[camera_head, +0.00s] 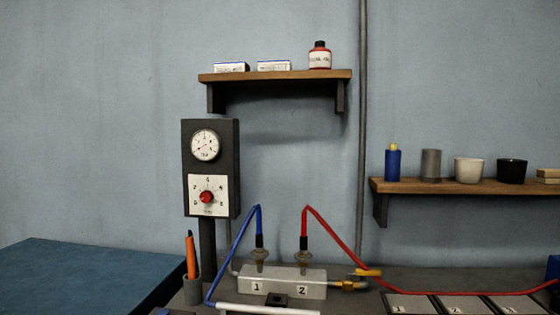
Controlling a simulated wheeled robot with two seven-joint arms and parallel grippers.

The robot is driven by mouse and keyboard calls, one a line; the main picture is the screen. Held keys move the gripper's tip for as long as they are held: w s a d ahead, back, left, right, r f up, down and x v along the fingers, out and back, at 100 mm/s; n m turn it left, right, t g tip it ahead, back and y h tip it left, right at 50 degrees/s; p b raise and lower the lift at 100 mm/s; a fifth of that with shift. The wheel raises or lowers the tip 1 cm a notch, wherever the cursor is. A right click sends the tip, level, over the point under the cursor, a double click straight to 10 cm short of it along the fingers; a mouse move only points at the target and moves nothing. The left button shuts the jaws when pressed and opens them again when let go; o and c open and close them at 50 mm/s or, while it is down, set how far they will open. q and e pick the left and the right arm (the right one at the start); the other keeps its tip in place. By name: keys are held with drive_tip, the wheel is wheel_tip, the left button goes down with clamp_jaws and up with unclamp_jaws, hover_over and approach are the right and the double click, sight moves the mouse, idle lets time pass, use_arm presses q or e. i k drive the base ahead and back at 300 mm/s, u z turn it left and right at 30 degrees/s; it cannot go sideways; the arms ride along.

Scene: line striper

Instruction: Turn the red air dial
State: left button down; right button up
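The red air dial (207,197) is a small round red knob on a white square plate (195,207) with black numbers around it. The plate is on the lower part of a dark upright panel (230,160). A round white gauge (205,145) with a needle sits above the dial on the same panel. The exact setting of the dial is too small to read. Neither of my grippers shows in this view.
In front stands a grey block (315,282) marked 1 and 2, with a blue hose (238,245) and a red hose (335,236). A grey cup (193,290) holding an orange tool (191,256) stands below the panel. A wall shelf (290,76) hangs upper right of it.

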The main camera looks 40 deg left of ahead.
sight(205, 197)
drive_tip(key=u, duration=1.6)
drive_tip(key=k, duration=0.5)
drive_tip(key=u, duration=2.25)
drive_tip(key=i, duration=1.75)
drive_tip(key=z, duration=2.15)
drive_tip(key=i, duration=0.1)
drive_tip(key=z, duration=0.15)
